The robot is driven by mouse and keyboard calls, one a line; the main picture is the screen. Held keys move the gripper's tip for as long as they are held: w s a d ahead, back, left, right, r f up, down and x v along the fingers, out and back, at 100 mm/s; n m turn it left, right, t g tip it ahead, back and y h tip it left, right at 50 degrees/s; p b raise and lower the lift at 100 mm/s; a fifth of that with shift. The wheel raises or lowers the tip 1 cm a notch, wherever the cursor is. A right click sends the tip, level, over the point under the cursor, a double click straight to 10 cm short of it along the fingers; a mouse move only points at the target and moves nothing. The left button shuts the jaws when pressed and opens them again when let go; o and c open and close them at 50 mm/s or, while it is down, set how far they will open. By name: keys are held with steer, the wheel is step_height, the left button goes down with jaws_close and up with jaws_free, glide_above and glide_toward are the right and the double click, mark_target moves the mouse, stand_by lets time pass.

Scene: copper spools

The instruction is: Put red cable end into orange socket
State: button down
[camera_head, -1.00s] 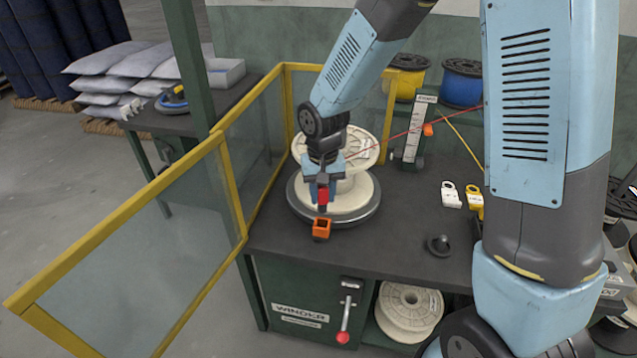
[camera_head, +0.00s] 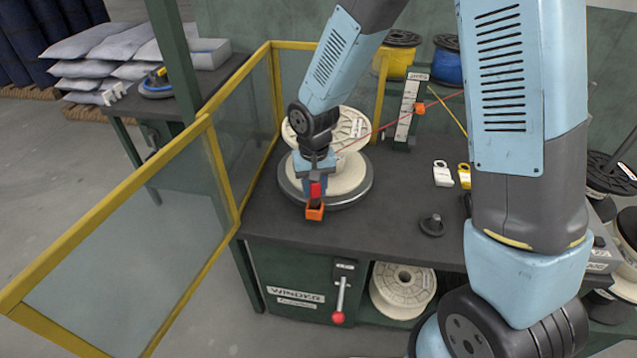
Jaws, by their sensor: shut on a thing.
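My gripper (camera_head: 316,188) points down in front of the cream spool on the winder and is shut on the red cable end (camera_head: 316,190). The orange socket (camera_head: 315,211) is directly below the cable end at the front of the turntable. The red end's lower tip is at or just inside the socket's top; I cannot tell how deep it sits. The red cable (camera_head: 398,123) runs from behind the gripper up to the right, past an orange guide (camera_head: 419,108). The cream spool (camera_head: 352,130) stands on a grey turntable (camera_head: 350,197), partly hidden by my arm.
A yellow-framed guard (camera_head: 222,170) borders the winder's left and back. White and yellow tags (camera_head: 442,174) and a black knob (camera_head: 432,226) lie on the dark bench (camera_head: 385,230). A red-knobbed lever (camera_head: 339,300) is on the front. Yellow and blue spools (camera_head: 398,58) stand behind.

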mark_target(315, 196)
steer(key=shift+f, duration=0.25)
stand_by(0.4)
steer(key=shift+f, duration=1.6)
steer(key=c, duration=0.7)
jaws_free()
steer(key=shift+r, duration=0.1)
steer(key=shift+w+r, duration=0.1)
steer(key=shift+r, duration=0.1)
step_height(315, 196, up, 13)
steer(key=shift+r, duration=0.1)
